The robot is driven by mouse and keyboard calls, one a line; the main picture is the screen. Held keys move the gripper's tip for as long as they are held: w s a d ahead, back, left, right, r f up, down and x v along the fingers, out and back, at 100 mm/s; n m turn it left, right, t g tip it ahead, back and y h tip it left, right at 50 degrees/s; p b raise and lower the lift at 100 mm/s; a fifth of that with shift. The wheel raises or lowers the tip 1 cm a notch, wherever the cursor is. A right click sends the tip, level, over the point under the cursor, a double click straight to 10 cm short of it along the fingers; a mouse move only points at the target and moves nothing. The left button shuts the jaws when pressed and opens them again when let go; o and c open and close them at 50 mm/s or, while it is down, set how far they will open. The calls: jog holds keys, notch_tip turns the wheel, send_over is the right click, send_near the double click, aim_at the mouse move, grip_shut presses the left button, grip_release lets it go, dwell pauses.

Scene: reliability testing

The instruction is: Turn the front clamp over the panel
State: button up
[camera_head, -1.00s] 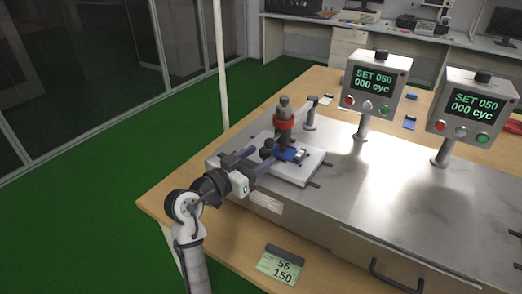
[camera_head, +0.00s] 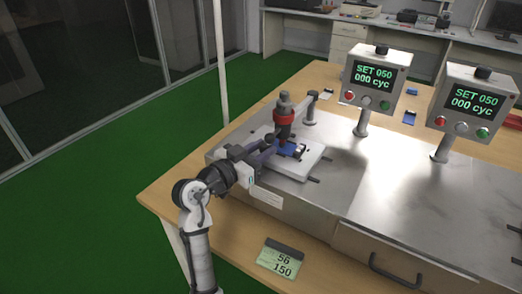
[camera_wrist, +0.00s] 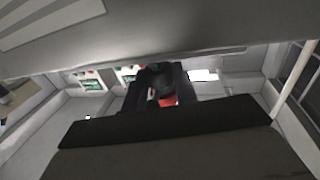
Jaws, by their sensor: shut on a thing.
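My gripper (camera_head: 268,148) reaches over the left side of the white base plate (camera_head: 292,172), at the foot of the dark tester with a red ring (camera_head: 284,118). It is shut on a dark part that looks like the front clamp; the grip is mostly hidden in the head view. In the wrist view, the dark fingers (camera_wrist: 158,92) stand either side of a dark rounded part, with red behind it. The small blue panel (camera_head: 290,150) lies on the plate just right of the fingertips. Whether the clamp lies over the panel I cannot tell.
Two control boxes on posts, left (camera_head: 376,82) and right (camera_head: 468,105), stand on the steel top (camera_head: 375,185). A grey post with an arm (camera_head: 310,112) rises behind the tester. A green card (camera_head: 280,258) lies at the front. Steel between plate and boxes is clear.

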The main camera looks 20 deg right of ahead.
jog(key=m+g+b, duration=0.1)
jog(key=m+g+h+b, duration=0.1)
jog(key=g+b, duration=0.1)
jog(key=shift+w+f, duration=0.2)
jog(key=shift+f, duration=0.1)
jog(key=m+g+b, duration=0.1)
jog(key=g+b, duration=0.1)
jog(key=shift+w+r+m+g+h, duration=0.1)
jog(key=shift+r+m+g+h, duration=0.05)
jog(key=shift+m+g+h, duration=0.2)
jog(key=shift+r+m+g, duration=0.1)
jog(key=shift+m+g, duration=0.25)
jog(key=shift+g, duration=0.1)
jog(key=o, duration=1)
jog(key=shift+c, duration=0.2)
jog(key=shift+a, duration=0.15)
